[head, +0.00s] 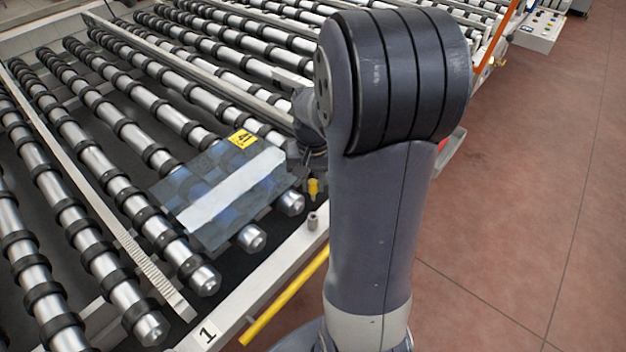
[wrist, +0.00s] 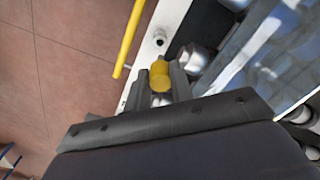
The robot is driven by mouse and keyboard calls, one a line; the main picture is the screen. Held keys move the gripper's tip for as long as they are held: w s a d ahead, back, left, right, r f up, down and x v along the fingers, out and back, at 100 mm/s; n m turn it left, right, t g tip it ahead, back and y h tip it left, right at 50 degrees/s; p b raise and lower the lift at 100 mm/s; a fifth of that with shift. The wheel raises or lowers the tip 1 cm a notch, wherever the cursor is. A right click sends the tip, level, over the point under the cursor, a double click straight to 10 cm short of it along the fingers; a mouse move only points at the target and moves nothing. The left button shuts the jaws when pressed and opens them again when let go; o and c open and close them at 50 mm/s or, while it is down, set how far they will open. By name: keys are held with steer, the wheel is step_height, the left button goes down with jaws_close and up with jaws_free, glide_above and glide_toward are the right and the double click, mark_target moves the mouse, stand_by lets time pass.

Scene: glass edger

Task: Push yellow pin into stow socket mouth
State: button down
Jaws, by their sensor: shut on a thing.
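The yellow pin (head: 313,188) shows below my wrist in the head view, near the front rail of the roller conveyor. In the wrist view my gripper (wrist: 163,82) is shut on the yellow pin (wrist: 160,76), which sits between its two fingers. A small grey round socket (head: 313,221) stands on the white rail just below the pin in the head view. In the wrist view the socket (wrist: 160,37) lies beyond the fingertips, with its dark mouth showing. The pin is apart from the socket.
A glass pane (head: 222,190) with a yellow label lies on the rollers beside my gripper. A white rail (head: 262,287) marked 1 runs along the conveyor's edge, with a yellow bar (head: 285,298) alongside it. Open floor (head: 520,220) lies to the right.

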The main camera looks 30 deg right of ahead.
mark_target(313, 198)
steer(key=shift+f+b, duration=2.15)
steer(key=shift+f, duration=0.8)
steer(key=shift+f+b, duration=1.75)
steer(key=shift+f, duration=0.55)
steer(key=c, duration=1.2)
jaws_free()
steer(key=shift+o, duration=0.2)
steer(key=shift+r, duration=0.15)
step_height(313, 198, up, 11)
steer(key=shift+f, duration=0.15)
steer(key=shift+f, duration=0.15)
